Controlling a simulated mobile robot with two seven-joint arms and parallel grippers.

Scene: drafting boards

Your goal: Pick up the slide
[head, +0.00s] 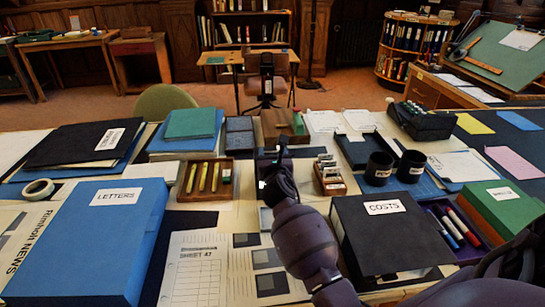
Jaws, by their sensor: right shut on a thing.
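My right gripper (273,168) is over the middle of the table, at the end of my dark purple arm. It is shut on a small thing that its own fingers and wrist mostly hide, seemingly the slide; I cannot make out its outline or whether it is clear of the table. A small wooden box (333,187) with several upright white-framed slides stands just right of the gripper, apart from it. My left gripper is not in view.
A tray of yellow-green markers (207,180) is to the left. Dark mugs (379,168) and a black COSTS box (388,236) are to the right. A blue LETTERS box (95,240) fills the front left. A printed sheet (193,272) lies flat at the front.

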